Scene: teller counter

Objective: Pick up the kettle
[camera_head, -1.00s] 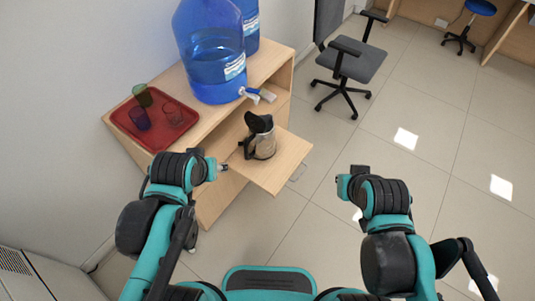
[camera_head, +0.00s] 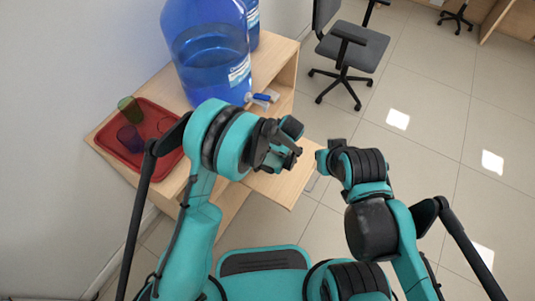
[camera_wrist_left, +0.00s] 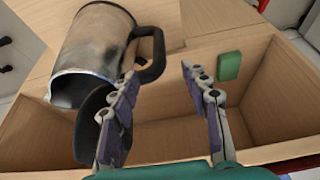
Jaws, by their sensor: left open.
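The kettle (camera_wrist_left: 95,45), a worn silver metal jug with a black handle (camera_wrist_left: 154,55), shows in the left wrist view. It appears tilted there because of the camera angle, with its dark lid swung open. My left gripper (camera_wrist_left: 160,75) is open and empty, its fingertips close to the handle; I cannot tell whether they touch it. In the head view my left gripper (camera_head: 286,152) hangs over the pull-out shelf (camera_head: 285,187), and my left arm hides the kettle. My right gripper (camera_head: 323,160) is off to the right of the shelf; its jaws are not clear.
A blue water bottle (camera_head: 208,60) stands on the wooden cabinet (camera_head: 276,62), with a tap low on its right. A red tray (camera_head: 155,116) holds cups at left. A green block (camera_wrist_left: 228,66) is inside an open wooden compartment. An office chair (camera_head: 352,48) stands beyond; floor to the right is clear.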

